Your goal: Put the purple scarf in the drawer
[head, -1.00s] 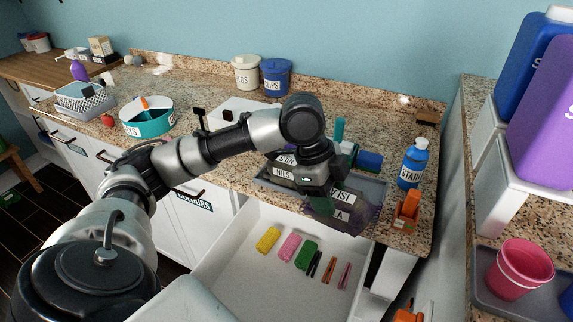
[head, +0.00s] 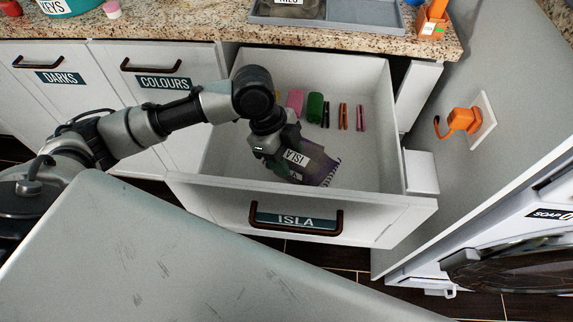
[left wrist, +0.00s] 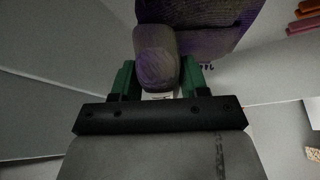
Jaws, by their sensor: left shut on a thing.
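The purple scarf (head: 322,174) is folded, with a white ISLA tag and a fringe at its right end. My left gripper (head: 283,150) is shut on it and holds it inside the open drawer (head: 378,180), near the drawer's front wall. In the left wrist view the scarf (left wrist: 200,12) bulges between the green fingers of the left gripper (left wrist: 157,78). I cannot tell whether the scarf touches the drawer floor. The drawer front carries an ISLA label (head: 297,221). My right gripper is not in view.
In the drawer lie a pink item (head: 295,102), a green item (head: 315,107) and several thin clips (head: 344,116) toward the back. Closed DARKS (head: 45,80) and COLOURS (head: 155,80) cupboards stand left. A grey tray (head: 345,18) sits on the counter above.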

